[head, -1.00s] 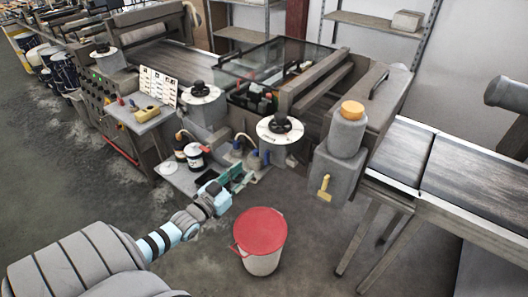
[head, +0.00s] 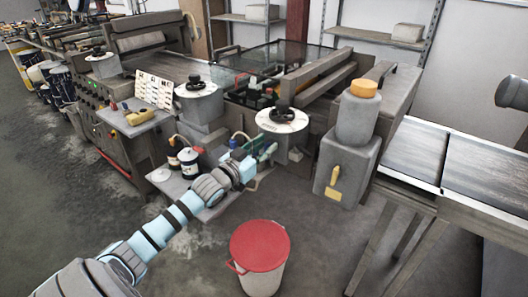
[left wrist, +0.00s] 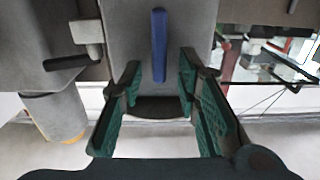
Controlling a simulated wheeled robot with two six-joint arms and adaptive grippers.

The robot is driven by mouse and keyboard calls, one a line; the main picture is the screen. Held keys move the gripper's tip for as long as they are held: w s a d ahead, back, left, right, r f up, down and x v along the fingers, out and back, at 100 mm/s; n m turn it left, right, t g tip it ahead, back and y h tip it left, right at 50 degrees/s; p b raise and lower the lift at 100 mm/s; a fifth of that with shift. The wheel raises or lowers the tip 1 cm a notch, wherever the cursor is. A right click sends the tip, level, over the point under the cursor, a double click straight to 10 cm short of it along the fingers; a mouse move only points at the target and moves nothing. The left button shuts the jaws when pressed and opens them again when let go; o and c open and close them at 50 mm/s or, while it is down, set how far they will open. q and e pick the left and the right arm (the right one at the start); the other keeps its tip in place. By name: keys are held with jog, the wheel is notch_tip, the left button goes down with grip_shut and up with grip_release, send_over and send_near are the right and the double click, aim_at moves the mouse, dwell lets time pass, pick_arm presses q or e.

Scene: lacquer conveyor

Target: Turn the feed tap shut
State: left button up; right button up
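In the left wrist view a blue lever (left wrist: 159,45), which I take for the feed tap's handle, stands upright in the picture on a grey block (left wrist: 188,20). My left gripper (left wrist: 160,75) is open, its green-padded fingers on either side of the lever's lower end with gaps to both sides. I see no contact. In the head view my left gripper (head: 265,155) is below the front white dial (head: 282,120) of the machine; the lever there is too small or hidden to make out surely. My right gripper is not in view.
A bucket with a red lid (head: 259,245) stands on the floor below my arm. A grey box (head: 345,170) with a yellow handle and an orange-capped container (head: 358,115) stands to the right.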

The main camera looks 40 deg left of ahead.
pick_arm(q)
jog(key=shift+r, duration=0.1)
grip_shut()
jog(key=shift+d, duration=0.1)
jog(key=m, duration=0.3)
jog(key=shift+d+m+b, duration=0.35)
jog(key=shift+m, duration=0.05)
jog(key=m, duration=0.3)
jog(key=d+f+m+b, duration=0.1)
jog(key=m, duration=0.2)
jog(key=m+b, duration=0.1)
jog(key=m, duration=0.2)
jog(key=shift+d+f, duration=0.3)
jog(key=shift+f, duration=0.1)
jog(key=m, duration=0.2)
jog(key=f+m+b, duration=0.1)
jog(key=m, duration=0.2)
jog(key=shift+d, duration=0.1)
